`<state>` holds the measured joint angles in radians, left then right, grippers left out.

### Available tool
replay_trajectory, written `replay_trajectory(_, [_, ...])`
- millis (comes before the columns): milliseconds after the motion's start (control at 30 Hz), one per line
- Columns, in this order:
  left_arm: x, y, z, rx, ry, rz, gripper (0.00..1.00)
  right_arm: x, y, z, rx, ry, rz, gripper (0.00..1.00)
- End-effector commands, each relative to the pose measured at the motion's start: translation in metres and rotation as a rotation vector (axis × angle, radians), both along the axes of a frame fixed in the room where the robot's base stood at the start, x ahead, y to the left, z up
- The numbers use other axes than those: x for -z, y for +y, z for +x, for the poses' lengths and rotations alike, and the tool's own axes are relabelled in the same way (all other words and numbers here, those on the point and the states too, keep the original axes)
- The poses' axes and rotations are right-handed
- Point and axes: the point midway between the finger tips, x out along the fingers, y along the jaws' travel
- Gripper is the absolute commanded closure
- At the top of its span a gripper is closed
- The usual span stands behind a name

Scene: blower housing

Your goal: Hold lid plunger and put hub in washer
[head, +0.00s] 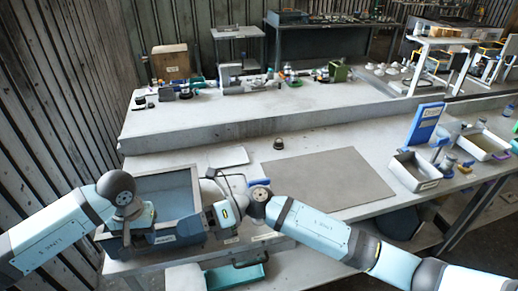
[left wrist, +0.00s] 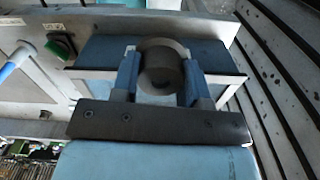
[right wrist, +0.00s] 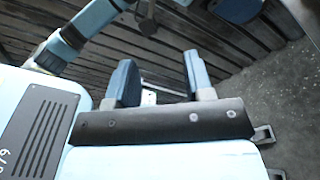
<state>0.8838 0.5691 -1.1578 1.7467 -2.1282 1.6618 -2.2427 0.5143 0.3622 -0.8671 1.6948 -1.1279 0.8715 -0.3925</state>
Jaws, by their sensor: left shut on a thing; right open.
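My left gripper (left wrist: 160,75) is shut on a grey round piece with a dark bore (left wrist: 160,58), which looks like the hub. In the head view the left gripper (head: 128,238) hangs at the left front of the washer (head: 168,182), an open box with a blue inside at the bench's front left. In the left wrist view a blue surface with a grey rim lies behind the held piece. A green button (left wrist: 60,46) sits on a grey panel there. My right gripper (right wrist: 160,80) is open and empty, right of the washer. I cannot pick out the lid plunger for sure.
A grey mat (head: 325,182) lies clear on the bench, with a small dark round part (head: 278,143) behind it. A teal bin (head: 235,276) sits low in front.

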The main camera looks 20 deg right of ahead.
Motion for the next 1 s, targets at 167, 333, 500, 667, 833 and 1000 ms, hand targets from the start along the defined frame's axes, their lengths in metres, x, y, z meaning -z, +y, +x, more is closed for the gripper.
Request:
replay_trajectory(167, [0.000,0.000,0.000,0.000,0.000,0.000,0.86,0.009,-0.017,0.022,-0.192,-0.308,-0.291,0.52])
replay_trajectory(333, [0.000,0.000,0.000,0.000,0.000,0.000,0.86,0.013,-0.057,0.059,-0.355,-0.546,-0.605,0.52])
replay_trajectory(500, [0.000,0.000,0.000,0.000,0.000,0.000,0.86,0.000,-0.115,0.106,-0.488,-0.713,-0.938,0.52])
replay_trajectory(667, [0.000,0.000,0.000,0.000,0.000,0.000,0.86,-0.024,-0.164,0.141,-0.565,-0.787,-1.192,0.52])
replay_trajectory(833, [0.000,0.000,0.000,0.000,0.000,0.000,0.86,-0.041,-0.193,0.159,-0.599,-0.807,-1.335,0.52])
replay_trajectory(1000, [0.000,0.000,0.000,0.000,0.000,0.000,0.86,-0.036,-0.199,0.162,-0.610,-0.809,-1.367,0.52])
